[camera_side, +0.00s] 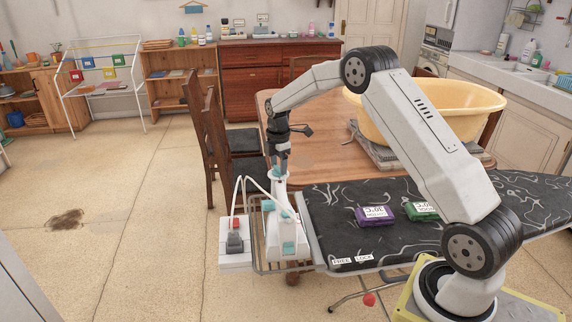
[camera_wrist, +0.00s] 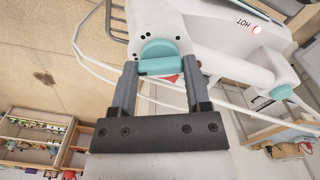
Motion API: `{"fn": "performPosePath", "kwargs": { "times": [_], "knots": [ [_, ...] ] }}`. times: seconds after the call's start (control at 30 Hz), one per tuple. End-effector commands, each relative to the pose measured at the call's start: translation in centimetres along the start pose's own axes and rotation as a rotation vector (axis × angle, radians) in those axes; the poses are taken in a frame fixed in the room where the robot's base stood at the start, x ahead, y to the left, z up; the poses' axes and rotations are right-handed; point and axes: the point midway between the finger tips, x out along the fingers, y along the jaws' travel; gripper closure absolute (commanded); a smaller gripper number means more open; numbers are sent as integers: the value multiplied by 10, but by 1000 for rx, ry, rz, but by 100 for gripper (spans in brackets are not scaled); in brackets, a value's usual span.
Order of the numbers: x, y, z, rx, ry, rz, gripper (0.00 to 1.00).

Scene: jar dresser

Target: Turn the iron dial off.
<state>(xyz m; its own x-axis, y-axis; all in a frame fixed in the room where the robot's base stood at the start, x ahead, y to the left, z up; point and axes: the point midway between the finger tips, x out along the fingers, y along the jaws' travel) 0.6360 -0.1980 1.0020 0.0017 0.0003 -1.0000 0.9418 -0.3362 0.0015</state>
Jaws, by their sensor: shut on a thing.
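The white iron (camera_side: 290,238) with teal parts stands on the wire rack at the left end of the ironing board. My gripper (camera_side: 281,164) reaches down to its top from above. In the wrist view the teal dial (camera_wrist: 160,57) sits between the fingertips of my gripper (camera_wrist: 160,72), and the fingers are shut on it. Small dark dots mark the white housing around the dial. A small red mark (camera_wrist: 173,78) shows just under the dial. A "HOT" label (camera_wrist: 243,21) has a glowing reddish lamp (camera_wrist: 257,30) beside it. In the side view the fingers partly hide the dial.
A white socket box (camera_side: 235,250) with a plug and red switch stands left of the iron, with white cords looping up. The dark patterned board (camera_side: 330,225) carries a purple packet (camera_side: 375,216) and a green packet (camera_side: 421,211). A yellow tub (camera_side: 430,108) stands behind.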

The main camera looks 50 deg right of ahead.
Motion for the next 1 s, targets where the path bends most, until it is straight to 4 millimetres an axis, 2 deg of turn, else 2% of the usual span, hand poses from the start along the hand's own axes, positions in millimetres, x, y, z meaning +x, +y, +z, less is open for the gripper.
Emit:
{"fn": "performPosePath", "kwargs": {
  "times": [0.37,1.0],
  "knots": [
    [0,0,0,248,-2,-1,98],
    [0,-1,0,853,-2,-1,98]
  ]
}}
